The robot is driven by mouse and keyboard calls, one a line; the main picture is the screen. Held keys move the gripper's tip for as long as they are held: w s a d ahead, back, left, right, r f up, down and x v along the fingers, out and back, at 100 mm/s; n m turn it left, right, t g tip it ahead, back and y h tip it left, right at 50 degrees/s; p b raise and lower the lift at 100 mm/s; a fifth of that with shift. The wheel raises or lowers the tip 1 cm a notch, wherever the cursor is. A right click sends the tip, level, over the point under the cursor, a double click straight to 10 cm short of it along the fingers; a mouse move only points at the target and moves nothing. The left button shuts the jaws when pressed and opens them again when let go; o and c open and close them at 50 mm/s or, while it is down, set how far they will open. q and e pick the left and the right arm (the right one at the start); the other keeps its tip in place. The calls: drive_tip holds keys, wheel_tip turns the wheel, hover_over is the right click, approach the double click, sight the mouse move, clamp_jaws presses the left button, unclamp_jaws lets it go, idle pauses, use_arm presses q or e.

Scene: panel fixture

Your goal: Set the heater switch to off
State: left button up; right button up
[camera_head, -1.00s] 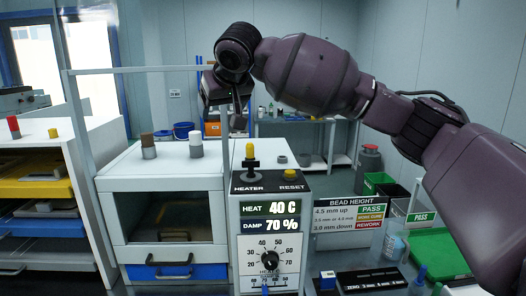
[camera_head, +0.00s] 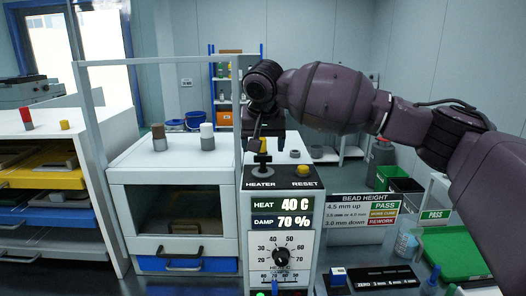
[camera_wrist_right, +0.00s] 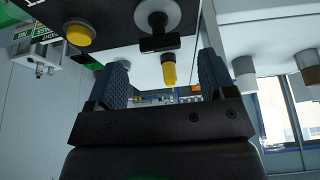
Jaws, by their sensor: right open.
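The heater switch (camera_head: 262,168) stands on the black top plate of the control unit, behind the HEATER label. I cannot tell which setting the lever is at. My left gripper is not in view.
A yellow RESET button (camera_head: 303,170) sits right of the switch. The front panel (camera_head: 283,218) reads HEAT 40 C and DAMP 70 %, above a dial (camera_head: 281,255). A white cabinet with a grey-white knob (camera_head: 207,137) stands left, near a thin upright frame (camera_head: 88,120).

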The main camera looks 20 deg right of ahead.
sight(263, 156)
drive_tip(key=shift+x, duration=1.9)
drive_tip(key=c, duration=0.9)
drive_tip(key=shift+c, duration=0.2)
